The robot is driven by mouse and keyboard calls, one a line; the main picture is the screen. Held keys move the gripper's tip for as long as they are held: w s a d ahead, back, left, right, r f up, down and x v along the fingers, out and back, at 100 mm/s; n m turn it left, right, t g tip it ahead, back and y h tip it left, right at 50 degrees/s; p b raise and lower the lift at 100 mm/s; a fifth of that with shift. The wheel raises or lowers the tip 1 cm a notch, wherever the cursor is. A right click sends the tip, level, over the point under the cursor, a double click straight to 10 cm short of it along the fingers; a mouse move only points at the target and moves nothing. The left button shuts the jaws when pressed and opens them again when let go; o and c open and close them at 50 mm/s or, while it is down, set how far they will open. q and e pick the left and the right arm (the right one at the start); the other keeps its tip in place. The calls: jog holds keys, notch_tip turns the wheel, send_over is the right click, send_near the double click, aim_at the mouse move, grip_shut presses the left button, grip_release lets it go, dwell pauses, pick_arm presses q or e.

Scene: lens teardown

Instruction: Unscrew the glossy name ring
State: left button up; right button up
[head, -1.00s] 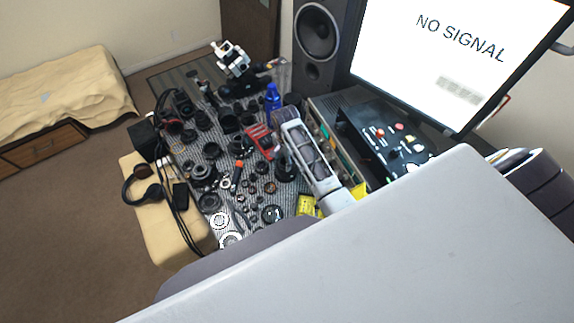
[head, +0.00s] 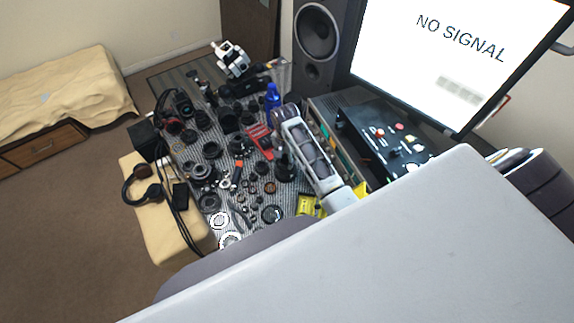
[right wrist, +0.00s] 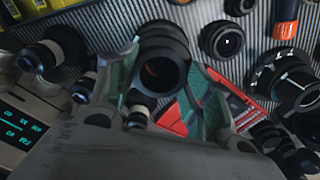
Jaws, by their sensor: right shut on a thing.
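My right gripper (right wrist: 165,88) shows in the right wrist view with a green-padded finger on each side of a black lens barrel (right wrist: 163,42). It is shut on this barrel, whose round opening faces the camera. I cannot tell the glossy name ring apart from the rest of the barrel. In the head view my right gripper (head: 284,160) is small and dark beside the pale arm link, over the right part of the striped mat (head: 240,210). The barrel is hard to make out there. My left gripper is not in view.
A red tray (head: 262,141) lies close to the gripper. Many black lens parts crowd the mat. A blue bottle (head: 272,97) stands behind, and a control box (head: 385,140) and monitor (head: 455,50) stand to the right. An orange-handled tool (right wrist: 286,18) lies nearby.

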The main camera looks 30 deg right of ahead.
jog(key=shift+r, duration=0.75)
dwell(0.4)
notch_tip(320, 180, up, 4)
jog(key=shift+f, duration=0.1)
dwell(0.6)
